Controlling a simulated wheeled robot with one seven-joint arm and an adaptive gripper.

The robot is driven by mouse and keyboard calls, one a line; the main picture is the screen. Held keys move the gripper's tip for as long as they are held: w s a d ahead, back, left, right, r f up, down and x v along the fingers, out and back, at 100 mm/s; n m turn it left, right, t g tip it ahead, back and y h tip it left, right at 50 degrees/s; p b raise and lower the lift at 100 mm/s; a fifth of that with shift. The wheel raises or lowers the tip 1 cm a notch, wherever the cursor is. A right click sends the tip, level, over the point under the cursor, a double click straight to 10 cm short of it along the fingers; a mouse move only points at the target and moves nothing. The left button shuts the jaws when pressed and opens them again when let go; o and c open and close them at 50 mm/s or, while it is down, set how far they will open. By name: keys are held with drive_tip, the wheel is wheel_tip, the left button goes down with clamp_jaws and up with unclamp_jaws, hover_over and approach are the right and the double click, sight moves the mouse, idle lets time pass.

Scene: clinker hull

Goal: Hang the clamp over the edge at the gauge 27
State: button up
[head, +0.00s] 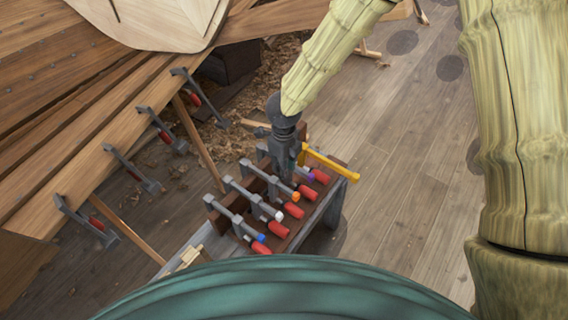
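Several grey bar clamps with red handles lie in a row on a wooden rack (328,200). Their coloured ends show blue (260,238), white (278,216), orange (295,196) and purple (310,176). My gripper (284,165) points down over the far end of the rack, close to the purple-ended clamp. Its fingers are dark and small here, so I cannot tell whether they are open, shut or touching a clamp. Other clamps hang along the edge of the hull planking (85,150) at the left. No readable gauge 27 shows.
A yellow bar-like tool (330,163) lies at the rack's far right end, beside my gripper. Wooden props (198,143) stand under the hull edge. Shavings (262,83) cover the ground beneath it.

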drive_tip(key=b, duration=0.4)
hover_over(283, 186)
wheel_tip(283, 186, down, 5)
drive_tip(key=shift+s+d+f, duration=0.1)
drive_tip(key=shift+f+b, duration=1.4)
drive_tip(key=shift+f, duration=1.75)
drive_tip(key=shift+c, duration=0.4)
drive_tip(key=shift+s+d, duration=0.25)
drive_tip(key=shift+d, duration=0.1)
drive_tip(key=shift+o, duration=1.2)
